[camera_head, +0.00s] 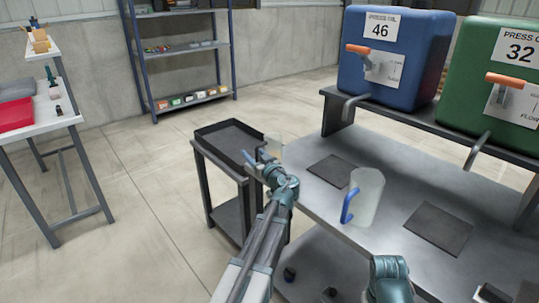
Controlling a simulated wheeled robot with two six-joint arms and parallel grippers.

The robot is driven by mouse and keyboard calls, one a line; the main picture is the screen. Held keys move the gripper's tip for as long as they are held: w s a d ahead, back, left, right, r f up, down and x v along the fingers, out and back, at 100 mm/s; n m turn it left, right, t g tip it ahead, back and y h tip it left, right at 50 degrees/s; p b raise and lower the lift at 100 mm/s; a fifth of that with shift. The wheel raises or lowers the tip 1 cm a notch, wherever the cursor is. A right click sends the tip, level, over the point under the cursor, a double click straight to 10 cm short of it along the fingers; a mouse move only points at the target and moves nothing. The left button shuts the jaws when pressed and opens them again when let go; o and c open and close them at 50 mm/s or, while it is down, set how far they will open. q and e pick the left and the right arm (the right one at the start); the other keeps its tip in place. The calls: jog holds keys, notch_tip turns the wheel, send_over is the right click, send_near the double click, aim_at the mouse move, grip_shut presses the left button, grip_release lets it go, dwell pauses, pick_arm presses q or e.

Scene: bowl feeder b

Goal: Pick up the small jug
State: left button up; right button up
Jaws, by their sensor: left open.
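A translucent pale jug (368,194) with a blue handle stands upright on the grey metal bench (312,196), between two dark mats. My left gripper (259,156) is open at the bench's far left corner, beside the black tray and well left of this jug. A pale, see-through shape (273,146) shows just behind the left gripper, partly hidden by it. I cannot tell whether it is a second, smaller jug. A teal part of my right arm shows at the bottom, but its gripper is not in view.
A black tray (212,147) tops a small dark stand left of the bench. Dark mats (331,170) (438,228) lie on the bench. Behind it, a blue tank (391,85) marked 46 and a green tank (470,110) marked 32 sit on a raised shelf, with orange-handled taps and spouts.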

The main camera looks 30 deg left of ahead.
pick_arm(q)
grip_shut()
dwell(1.3)
